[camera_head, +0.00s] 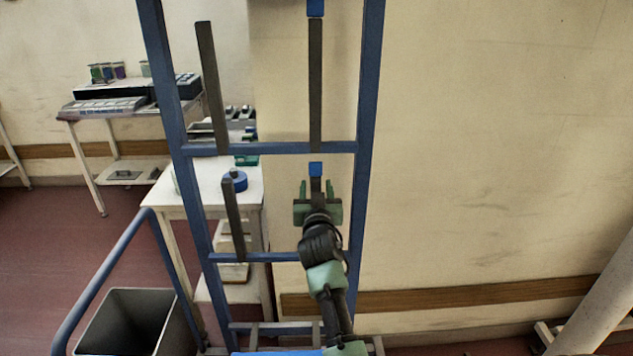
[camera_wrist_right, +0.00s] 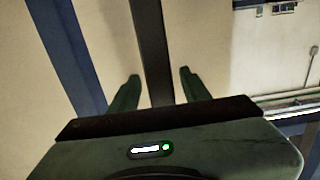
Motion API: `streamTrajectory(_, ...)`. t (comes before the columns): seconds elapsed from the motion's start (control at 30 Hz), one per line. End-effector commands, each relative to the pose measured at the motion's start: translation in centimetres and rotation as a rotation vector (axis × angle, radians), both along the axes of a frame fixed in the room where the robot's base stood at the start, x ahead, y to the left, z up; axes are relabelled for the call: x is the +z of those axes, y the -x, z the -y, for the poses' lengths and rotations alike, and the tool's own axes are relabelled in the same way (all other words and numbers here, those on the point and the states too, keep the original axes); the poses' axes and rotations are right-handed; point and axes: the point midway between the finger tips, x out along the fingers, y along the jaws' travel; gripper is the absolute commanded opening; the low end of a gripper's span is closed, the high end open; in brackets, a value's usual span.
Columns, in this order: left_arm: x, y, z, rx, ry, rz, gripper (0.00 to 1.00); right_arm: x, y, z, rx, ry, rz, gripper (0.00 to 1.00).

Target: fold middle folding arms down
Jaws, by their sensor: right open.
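A blue upright frame (camera_head: 366,90) stands in front of me with dark folding arms standing nearly upright. The upper pair is a left arm (camera_head: 213,90) and a right arm (camera_head: 315,85). Lower are a shorter left arm (camera_head: 233,220) and a right arm with a blue tip (camera_head: 316,168). My right gripper (camera_head: 318,190) is open, with its fingers on either side of the lower right arm. In the right wrist view a dark bar (camera_wrist_right: 151,40) runs between the open fingers (camera_wrist_right: 158,80), with gaps on both sides. My left gripper is not in view.
Blue crossbars (camera_head: 275,148) join the frame's posts. A blue handrail (camera_head: 100,275) and a grey bin (camera_head: 135,322) are at the lower left. A white table (camera_head: 180,195) stands behind the frame, another bench (camera_head: 110,118) further left. Floor and wall to the right are mostly clear.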

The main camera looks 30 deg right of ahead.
Motion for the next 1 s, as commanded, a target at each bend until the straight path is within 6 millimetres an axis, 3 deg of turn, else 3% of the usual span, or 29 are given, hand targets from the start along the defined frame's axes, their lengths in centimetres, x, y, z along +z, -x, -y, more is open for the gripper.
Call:
streamTrajectory(0.27, 0.0, 0.1, 0.0, -0.001, 0.0, -0.001, 0.0, 0.0, 0.0, -0.1, 0.0, 0.0, 0.0, 0.47)
streamTrajectory(0.43, -0.1, 1.3, -0.9, -0.003, -0.011, -0.018, 0.0, 0.0, 0.0, -0.1, 0.0, 0.0, 0.0, 0.0)
streamTrajectory(1.0, 0.0, 0.5, -0.2, -0.001, -0.002, -0.006, 0.0, -0.2, 0.0, -0.1, 0.0, -0.002, -0.003, 0.0)
